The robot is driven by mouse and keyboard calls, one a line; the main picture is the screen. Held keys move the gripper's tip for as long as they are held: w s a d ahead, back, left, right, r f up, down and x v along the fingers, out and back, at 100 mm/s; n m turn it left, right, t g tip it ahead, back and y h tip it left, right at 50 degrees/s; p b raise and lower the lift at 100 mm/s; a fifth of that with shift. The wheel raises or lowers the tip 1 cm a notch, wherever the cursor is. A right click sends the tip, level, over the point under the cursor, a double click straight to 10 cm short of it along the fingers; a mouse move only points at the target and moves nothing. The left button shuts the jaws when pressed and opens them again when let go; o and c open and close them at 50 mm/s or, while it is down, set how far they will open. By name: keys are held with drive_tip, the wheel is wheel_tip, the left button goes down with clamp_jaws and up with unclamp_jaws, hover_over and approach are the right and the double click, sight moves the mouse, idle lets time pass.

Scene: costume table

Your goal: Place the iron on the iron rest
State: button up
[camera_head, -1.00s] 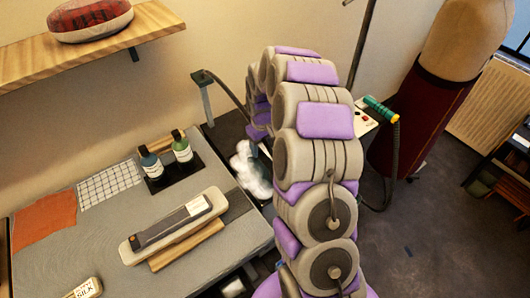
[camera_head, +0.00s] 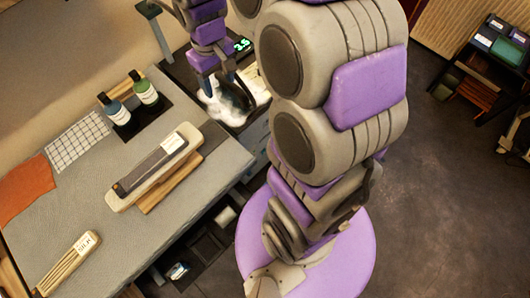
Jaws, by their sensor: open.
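I cannot clearly make out the iron or its rest. White steam-like puffs (camera_head: 226,108) sit on a dark surface beyond the table's right end, and something pale shows at their right. My gripper (camera_head: 225,88) reaches down over this spot, its dark fingers apart and open. I see nothing held between them, though the white puffs blur the tips. A green lit display (camera_head: 243,44) shows just behind my gripper. My own arm hides much of the area to the right.
The grey padded table (camera_head: 65,215) holds a labelled wooden board (camera_head: 155,172), a slatted block marked SILK (camera_head: 68,262), two bottles (camera_head: 143,88) on a dark tray, a checked cloth (camera_head: 78,140) and an orange cloth (camera_head: 25,190). A shelf cart (camera_head: 490,62) stands far right. Open floor lies between.

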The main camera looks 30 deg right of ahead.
drive_tip(key=s+a+r+m, duration=0.1)
drive_tip(key=s+a, duration=0.1)
drive_tip(key=s, duration=1)
drive_tip(key=s+a+r+m+g, duration=0.1)
drive_tip(key=s+r, duration=0.1)
drive_tip(key=s, duration=1.1)
drive_tip(key=shift+a, duration=0.35)
drive_tip(key=shift+f, duration=0.1)
